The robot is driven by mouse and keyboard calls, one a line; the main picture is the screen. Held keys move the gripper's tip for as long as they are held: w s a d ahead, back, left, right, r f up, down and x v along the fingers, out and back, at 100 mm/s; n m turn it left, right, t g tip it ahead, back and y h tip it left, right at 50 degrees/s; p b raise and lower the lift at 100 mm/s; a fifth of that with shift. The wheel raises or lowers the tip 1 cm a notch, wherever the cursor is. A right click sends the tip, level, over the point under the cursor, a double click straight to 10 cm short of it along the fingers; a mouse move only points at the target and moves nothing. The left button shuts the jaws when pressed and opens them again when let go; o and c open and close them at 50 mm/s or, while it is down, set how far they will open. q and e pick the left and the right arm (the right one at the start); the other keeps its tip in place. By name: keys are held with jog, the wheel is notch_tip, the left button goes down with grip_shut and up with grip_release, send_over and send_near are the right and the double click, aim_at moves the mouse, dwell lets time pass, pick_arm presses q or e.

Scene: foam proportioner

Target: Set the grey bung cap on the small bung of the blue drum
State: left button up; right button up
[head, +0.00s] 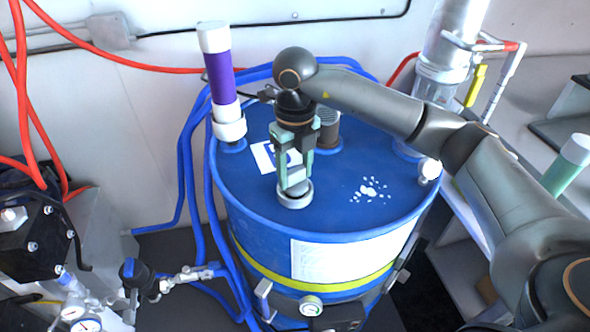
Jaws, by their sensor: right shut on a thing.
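The blue drum (340,215) stands upright in the middle of the head view, with its top facing me. My right gripper (294,184) points down over the front left part of the drum top. It is shut on the grey bung cap (294,199), a short round grey piece between and below its fingertips. The cap is level and at or just above the drum top; I cannot tell whether it touches. I cannot make out the small bung; the cap or gripper may hide it. My left gripper is not in view.
A purple and white tube (219,78) rises from the drum's left rear. A dark ribbed fitting (328,125) stands behind my gripper. Blue hoses (190,165) run along the drum's left side. Gauges and valves (88,315) are at lower left.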

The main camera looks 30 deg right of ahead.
aim_at(295, 170)
jog(key=shift+f+b, duration=0.45)
jog(key=shift+f, duration=0.15)
jog(key=o, duration=1.1)
jog(key=shift+r+p, duration=3.05)
jog(key=shift+r, duration=2.45)
